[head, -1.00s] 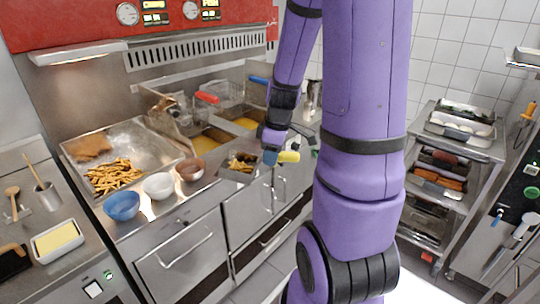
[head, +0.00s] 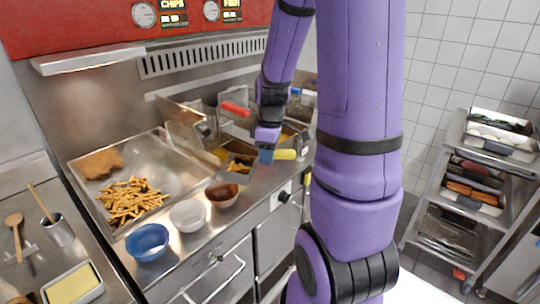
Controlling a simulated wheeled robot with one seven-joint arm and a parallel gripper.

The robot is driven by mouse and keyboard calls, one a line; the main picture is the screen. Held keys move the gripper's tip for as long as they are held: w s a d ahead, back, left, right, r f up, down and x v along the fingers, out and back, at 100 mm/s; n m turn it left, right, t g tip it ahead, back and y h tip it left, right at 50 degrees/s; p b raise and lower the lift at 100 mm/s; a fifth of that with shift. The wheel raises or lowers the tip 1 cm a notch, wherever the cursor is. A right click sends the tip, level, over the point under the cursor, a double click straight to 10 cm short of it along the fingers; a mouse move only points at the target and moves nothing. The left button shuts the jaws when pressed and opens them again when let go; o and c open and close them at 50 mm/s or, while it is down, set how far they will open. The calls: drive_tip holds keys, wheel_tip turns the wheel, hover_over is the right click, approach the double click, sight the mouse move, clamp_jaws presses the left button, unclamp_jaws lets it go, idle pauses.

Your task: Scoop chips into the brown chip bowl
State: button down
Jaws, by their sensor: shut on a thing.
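The brown chip bowl (head: 222,194) stands at the front right of the steel counter, at the right end of a row of bowls. My gripper (head: 267,156) is shut on the yellow handle of a metal chip scoop (head: 246,170). The scoop carries some chips (head: 237,167) and is held just behind and to the right of the brown bowl, apart from or overlapping it in view; the height gap is hard to judge. A pile of chips (head: 131,200) lies on the steel tray (head: 160,166) at left. The bowl's inside shows only partly.
A white bowl (head: 188,215) and a blue bowl (head: 147,242) stand left of the brown bowl. Battered fish (head: 101,163) lies on the tray. Fryer baskets with a red handle (head: 234,109) stand behind my gripper. A trolley (head: 480,170) with food trays stands at right.

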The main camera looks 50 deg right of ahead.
drive_tip(key=shift+w+a+r+g+h, duration=0.3)
drive_tip(key=shift+w+r+g+h, duration=0.1)
drive_tip(key=shift+w+g, duration=0.2)
drive_tip(key=shift+w+a+r+g+h, duration=0.35)
drive_tip(key=shift+w+g, duration=0.1)
drive_tip(key=shift+g, duration=0.15)
drive_tip(key=w+a+r+g+h, duration=0.1)
drive_tip(key=w+a+g+h, duration=0.2)
drive_tip(key=w+g, duration=0.2)
drive_tip(key=shift+w+a+g, duration=0.3)
drive_tip(key=shift+w+a, duration=0.1)
drive_tip(key=shift+w, duration=0.45)
drive_tip(key=shift+s, duration=0.1)
drive_tip(key=shift+s+d+t+y, duration=0.35)
drive_tip(key=shift+s+d+t, duration=0.2)
drive_tip(key=shift+s, duration=0.25)
drive_tip(key=shift+s+d+t+y, duration=0.3)
drive_tip(key=shift+s+d+t, duration=0.15)
drive_tip(key=shift+s+t, duration=0.3)
drive_tip(key=shift+s, duration=0.15)
drive_tip(key=shift+s+d+f+t+y, duration=0.15)
drive_tip(key=shift+s+d+t+y, duration=0.15)
drive_tip(key=shift+s+d+t, duration=0.25)
drive_tip(key=shift+s+d+f+t+y, duration=0.1)
drive_tip(key=shift+s+d+t+y, duration=0.1)
drive_tip(key=shift+s+t+y, duration=0.3)
drive_tip(key=shift+s+d+f+t, duration=0.15)
drive_tip(key=shift+s+d+t, duration=0.15)
drive_tip(key=shift+s, duration=0.25)
